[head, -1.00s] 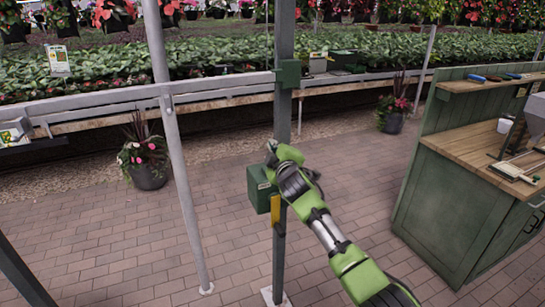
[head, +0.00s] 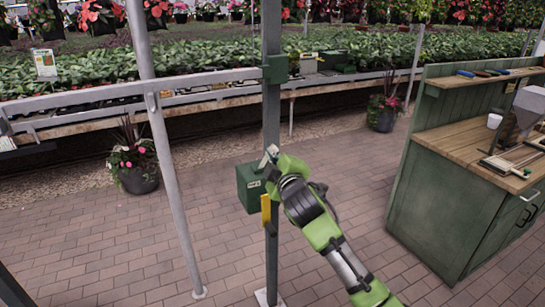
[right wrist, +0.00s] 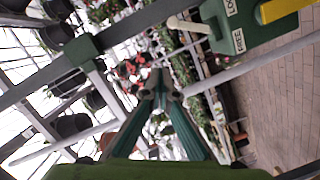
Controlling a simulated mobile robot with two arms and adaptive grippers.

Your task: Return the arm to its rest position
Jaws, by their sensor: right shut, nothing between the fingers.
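My right gripper (head: 276,164) is shut and empty. In the head view it sits in front of the metal post, just right of the upper part of a green box (head: 249,187), and its tips are hard to make out. In the right wrist view the fingers of my right gripper (right wrist: 158,84) meet at their tips with nothing between them. The green box (right wrist: 235,35) with white labels and a pale lever (right wrist: 188,25) is at upper right there, apart from the fingertips. My left gripper is not in view.
A thin post (head: 271,110) carries the box and a yellow piece (head: 265,209). A slanted grey pole (head: 165,170) stands to the left. A green workbench (head: 450,195) is at right, and plant benches (head: 200,102) run behind. Brick paving (head: 110,255) is open in front.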

